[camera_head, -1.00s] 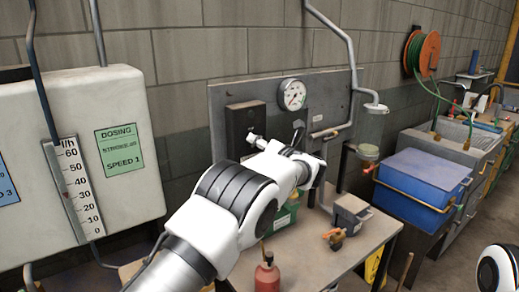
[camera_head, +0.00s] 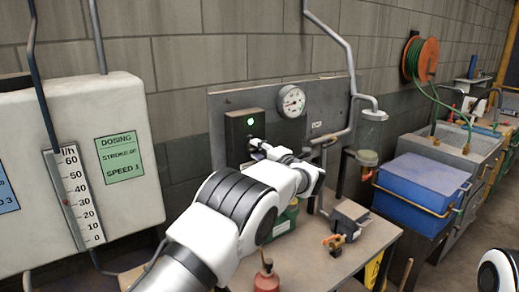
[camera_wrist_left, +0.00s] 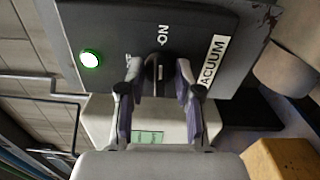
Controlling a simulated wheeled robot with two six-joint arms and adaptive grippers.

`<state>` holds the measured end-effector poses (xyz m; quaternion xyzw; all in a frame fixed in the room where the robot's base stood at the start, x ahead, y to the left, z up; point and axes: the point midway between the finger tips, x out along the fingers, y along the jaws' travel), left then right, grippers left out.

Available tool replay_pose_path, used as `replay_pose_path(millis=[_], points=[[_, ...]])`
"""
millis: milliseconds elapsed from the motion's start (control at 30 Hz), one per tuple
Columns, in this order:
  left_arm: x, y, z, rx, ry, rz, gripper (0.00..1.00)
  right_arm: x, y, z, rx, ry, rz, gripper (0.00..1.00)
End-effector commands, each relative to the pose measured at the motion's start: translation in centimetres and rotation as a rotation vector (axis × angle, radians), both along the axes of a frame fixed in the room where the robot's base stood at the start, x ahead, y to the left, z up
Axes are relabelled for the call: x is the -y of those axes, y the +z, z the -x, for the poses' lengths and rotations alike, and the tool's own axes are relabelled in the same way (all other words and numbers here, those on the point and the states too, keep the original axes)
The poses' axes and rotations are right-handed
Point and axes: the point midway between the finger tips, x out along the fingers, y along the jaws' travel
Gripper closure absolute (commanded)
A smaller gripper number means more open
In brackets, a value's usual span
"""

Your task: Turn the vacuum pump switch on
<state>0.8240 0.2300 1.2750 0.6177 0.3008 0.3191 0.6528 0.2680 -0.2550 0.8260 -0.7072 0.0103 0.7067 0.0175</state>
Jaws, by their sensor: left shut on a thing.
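The vacuum pump switch box (camera_head: 241,134) is a dark box on the grey panel. Its round green lamp (camera_head: 250,122) is lit. In the left wrist view the box (camera_wrist_left: 115,25) carries the words ON and VACUUM, and the lamp (camera_wrist_left: 91,58) glows green. My left gripper (camera_wrist_left: 158,72) is shut on the black switch knob (camera_wrist_left: 157,66), with one finger on each side. In the head view the gripper (camera_head: 257,147) is at the lower right of the box, and the knob is hidden. My right gripper is not in view; only a white part of my right arm shows at the lower right.
A pressure gauge (camera_head: 291,101) and grey pipes (camera_head: 352,60) are on the panel. Below stand a bench (camera_head: 375,240), a red bottle (camera_head: 267,277) and a grey box (camera_head: 349,217). A blue bin (camera_head: 420,182) is to the right, and the dosing tank (camera_head: 130,150) to the left.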

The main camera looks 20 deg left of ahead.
Motion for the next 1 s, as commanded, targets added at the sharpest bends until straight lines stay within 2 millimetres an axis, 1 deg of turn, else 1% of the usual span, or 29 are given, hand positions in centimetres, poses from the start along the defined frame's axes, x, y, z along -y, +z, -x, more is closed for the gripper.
replay_pose_path(millis=[33, 300, 667, 700, 733, 767, 1000], points=[[-0.25, 0.44, -0.01, -0.007, 0.004, -0.01, 1.0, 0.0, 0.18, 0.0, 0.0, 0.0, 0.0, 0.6], [-0.26, 0.46, -0.02, -0.049, 0.004, -0.044, 1.0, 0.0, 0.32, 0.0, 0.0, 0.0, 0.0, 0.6], [-0.27, 0.52, -0.03, -0.051, 0.003, -0.047, 1.0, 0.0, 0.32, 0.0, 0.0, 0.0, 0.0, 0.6], [-0.27, 0.53, -0.03, -0.051, 0.003, -0.047, 0.59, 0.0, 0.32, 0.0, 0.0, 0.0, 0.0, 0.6], [-0.26, 0.52, -0.02, -0.051, 0.003, -0.047, 0.49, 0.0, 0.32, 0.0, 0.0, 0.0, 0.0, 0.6], [-0.25, 0.49, -0.02, -0.051, 0.003, -0.047, 0.41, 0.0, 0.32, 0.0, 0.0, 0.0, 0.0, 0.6], [-0.1, 0.27, -0.01, -0.054, 0.001, -0.046, 0.41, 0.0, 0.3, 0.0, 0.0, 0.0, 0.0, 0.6]])
